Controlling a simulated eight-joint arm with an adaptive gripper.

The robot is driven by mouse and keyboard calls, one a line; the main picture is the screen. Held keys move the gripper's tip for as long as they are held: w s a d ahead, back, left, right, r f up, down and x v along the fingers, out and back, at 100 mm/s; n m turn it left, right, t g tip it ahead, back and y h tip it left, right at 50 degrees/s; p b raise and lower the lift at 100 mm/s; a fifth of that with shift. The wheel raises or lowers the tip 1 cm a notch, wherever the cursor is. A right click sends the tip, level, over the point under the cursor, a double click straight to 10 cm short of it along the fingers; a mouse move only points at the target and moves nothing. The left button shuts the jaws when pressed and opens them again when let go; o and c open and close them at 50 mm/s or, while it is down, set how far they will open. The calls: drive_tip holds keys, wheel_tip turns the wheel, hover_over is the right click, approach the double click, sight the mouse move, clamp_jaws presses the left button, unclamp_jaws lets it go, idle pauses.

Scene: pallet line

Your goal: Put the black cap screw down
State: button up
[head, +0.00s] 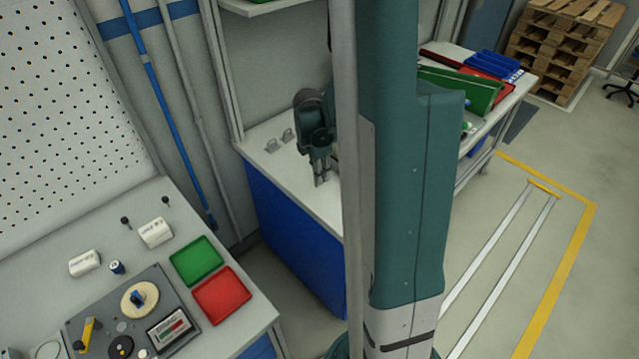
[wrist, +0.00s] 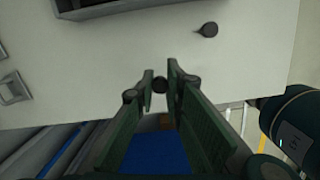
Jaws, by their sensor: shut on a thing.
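My gripper (wrist: 160,78) is shut on a small dark round thing, the black cap screw (wrist: 159,86), seen between its fingertips in the wrist view. In the head view my gripper (head: 321,181) points down at the white bench top (head: 262,136), near its front edge; the screw cannot be made out there. Whether the screw touches the bench top is not clear. Another black round-headed piece (wrist: 208,30) lies on the white top beyond the fingers, to the right.
Two small grey brackets (head: 280,140) are on the bench, left of my gripper. The left bench (head: 225,335) holds green (head: 196,260) and red (head: 222,295) trays. My arm hides much of the far bench.

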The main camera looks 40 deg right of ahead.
sight(319, 190)
drive_tip(key=shift+f+b, duration=0.3)
drive_tip(key=shift+f, duration=1.8)
drive_tip(key=shift+f, duration=0.15)
drive_tip(key=o, duration=0.7)
drive_tip(key=shift+c, duration=0.2)
wheel_tip(319, 190, up, 12)
drive_tip(key=a+p, duration=0.1)
drive_tip(key=shift+w+a+p, duration=0.15)
drive_tip(key=shift+a+p, duration=0.05)
drive_tip(key=shift+p, duration=0.1)
